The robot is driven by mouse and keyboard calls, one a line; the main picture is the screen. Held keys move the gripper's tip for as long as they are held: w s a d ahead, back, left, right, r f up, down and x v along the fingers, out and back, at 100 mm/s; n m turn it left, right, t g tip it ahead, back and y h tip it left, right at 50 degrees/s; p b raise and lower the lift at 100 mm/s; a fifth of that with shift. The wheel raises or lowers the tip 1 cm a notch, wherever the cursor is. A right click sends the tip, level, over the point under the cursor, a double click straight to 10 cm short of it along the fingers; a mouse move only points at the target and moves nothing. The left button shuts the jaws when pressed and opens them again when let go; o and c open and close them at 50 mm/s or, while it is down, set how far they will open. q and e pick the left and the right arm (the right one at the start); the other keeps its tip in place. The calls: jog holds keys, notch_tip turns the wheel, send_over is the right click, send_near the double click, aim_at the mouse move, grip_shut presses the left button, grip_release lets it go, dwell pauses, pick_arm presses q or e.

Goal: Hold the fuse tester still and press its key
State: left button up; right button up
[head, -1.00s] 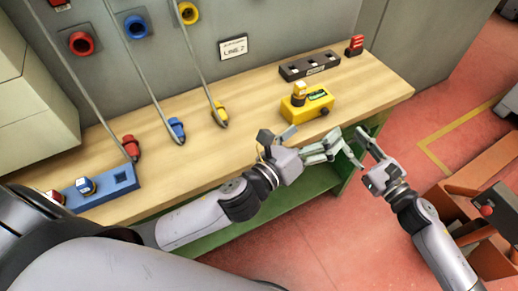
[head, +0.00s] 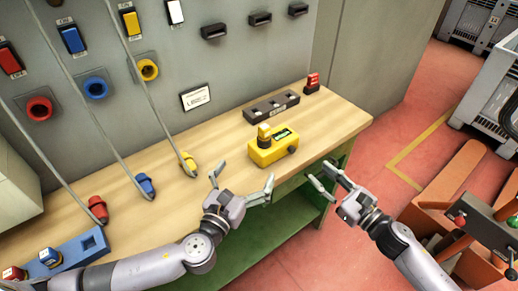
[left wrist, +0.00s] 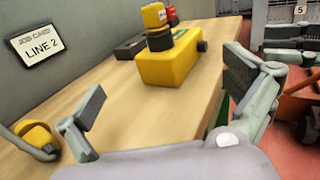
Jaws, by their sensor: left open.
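The fuse tester is a yellow box (head: 268,153) on the wooden bench, with a small dark-green display on top and a black round knob on its right end. A yellow block with a dark base (head: 264,134) stands upright on it. In the left wrist view the tester (left wrist: 158,67) lies ahead, between the spread fingers but beyond their tips. My left gripper (head: 242,184) is open and empty, in front of the tester and to its left, not touching it. My right gripper (head: 321,175) is open and empty off the bench's front edge, right of the tester.
A dark slotted rack (head: 271,108) and a red block (head: 312,83) stand behind the tester. Red, blue and yellow plugs on cables lie along the bench's left part; the yellow plug (head: 188,163) is near my left gripper. A blue holder (head: 75,251) is at far left.

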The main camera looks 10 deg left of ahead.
aim_at(261, 147)
pick_arm(q)
jog(key=w, duration=0.3)
jog(key=w+d, duration=0.1)
jog(key=w, duration=0.5)
jog(key=shift+w+d, duration=0.1)
jog(key=shift+d, duration=0.25)
jog(key=c, duration=1.7)
jog(key=shift+c, duration=0.3)
pick_arm(e)
grip_shut()
